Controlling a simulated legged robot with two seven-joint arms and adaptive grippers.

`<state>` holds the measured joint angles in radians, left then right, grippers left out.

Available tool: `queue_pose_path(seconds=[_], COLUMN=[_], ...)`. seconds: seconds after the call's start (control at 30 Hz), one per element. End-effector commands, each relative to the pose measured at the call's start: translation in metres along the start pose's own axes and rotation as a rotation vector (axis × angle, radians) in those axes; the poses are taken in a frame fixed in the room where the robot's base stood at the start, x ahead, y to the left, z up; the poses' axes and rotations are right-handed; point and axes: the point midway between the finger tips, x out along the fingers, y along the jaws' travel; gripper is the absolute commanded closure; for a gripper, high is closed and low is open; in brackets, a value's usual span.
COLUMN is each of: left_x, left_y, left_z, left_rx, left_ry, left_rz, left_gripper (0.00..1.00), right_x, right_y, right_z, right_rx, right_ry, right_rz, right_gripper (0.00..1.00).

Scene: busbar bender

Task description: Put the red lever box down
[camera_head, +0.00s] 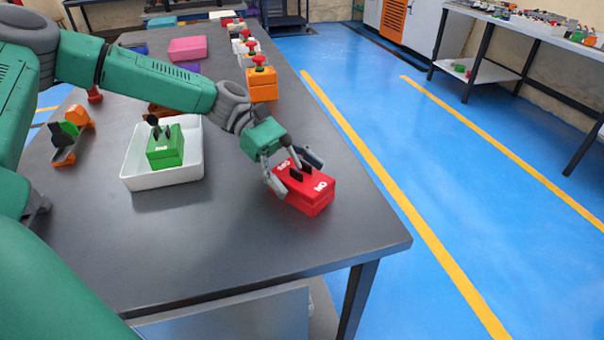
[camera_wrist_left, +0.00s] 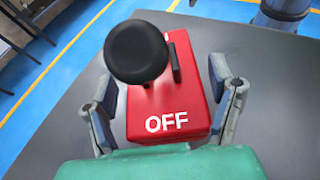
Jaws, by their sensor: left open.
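The red lever box (camera_head: 312,196) sits on the dark table near its right front edge, with a black lever on top and white lettering. In the left wrist view the red lever box (camera_wrist_left: 160,100) shows the word OFF, and its round black lever knob (camera_wrist_left: 137,52) points toward the camera. My left gripper (camera_head: 294,172) is around the box from above. In the wrist view my left gripper (camera_wrist_left: 163,95) is open, with a finger on each side of the box and small gaps showing. My right gripper is not in view.
A white tray (camera_head: 128,172) holding a green lever box (camera_head: 165,150) stands left of the red box. Orange and other button boxes (camera_head: 262,84) line the table's right side behind. The front of the table (camera_head: 215,240) is clear.

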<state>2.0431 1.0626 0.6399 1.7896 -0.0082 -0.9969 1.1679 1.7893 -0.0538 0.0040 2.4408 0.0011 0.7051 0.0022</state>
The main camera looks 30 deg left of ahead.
Motion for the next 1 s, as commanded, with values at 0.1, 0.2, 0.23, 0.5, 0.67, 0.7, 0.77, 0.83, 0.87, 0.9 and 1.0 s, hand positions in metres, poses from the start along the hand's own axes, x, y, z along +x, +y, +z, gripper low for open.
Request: queue_pose_path(seconds=[0.1, 0.2, 0.23, 0.5, 0.67, 0.7, 0.77, 0.83, 0.87, 0.9, 1.0], left_x=[-0.016, -0.035, -0.041, -0.092, -0.110, -0.113, -0.116, -0.118, -0.118, -0.118, -0.118], left_y=[0.001, 0.001, 0.002, 0.002, 0.002, 0.001, 0.001, 0.000, 0.000, 0.000, 0.000], left_z=[0.000, 0.002, 0.002, 0.005, 0.004, 0.003, 0.002, 0.001, 0.000, 0.000, 0.000], left_rx=[0.002, 0.003, 0.002, 0.000, 0.001, 0.000, 0.001, 0.001, 0.001, 0.001, 0.001], left_ry=[-0.001, -0.001, 0.001, 0.005, 0.004, 0.002, 0.001, -0.001, -0.001, -0.001, -0.002], left_rz=[0.006, 0.006, 0.006, 0.002, 0.001, 0.000, 0.000, 0.000, 0.000, 0.000, 0.000], left_gripper=[0.24, 0.24, 0.24, 0.24, 0.24, 0.24, 0.24, 0.24, 0.24, 0.24, 0.24], right_x=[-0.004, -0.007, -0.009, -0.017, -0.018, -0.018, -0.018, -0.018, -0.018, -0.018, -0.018], right_y=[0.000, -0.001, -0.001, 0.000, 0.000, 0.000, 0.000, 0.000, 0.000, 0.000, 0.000], right_z=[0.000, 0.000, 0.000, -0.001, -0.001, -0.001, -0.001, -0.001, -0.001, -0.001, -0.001], right_rx=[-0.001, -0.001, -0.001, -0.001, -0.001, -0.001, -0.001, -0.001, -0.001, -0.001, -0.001], right_ry=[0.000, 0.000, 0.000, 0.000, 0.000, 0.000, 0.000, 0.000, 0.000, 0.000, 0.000], right_rz=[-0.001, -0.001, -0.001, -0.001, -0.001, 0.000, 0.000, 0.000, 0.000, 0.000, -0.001], right_gripper=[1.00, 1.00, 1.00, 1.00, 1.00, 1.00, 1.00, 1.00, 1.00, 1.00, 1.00])
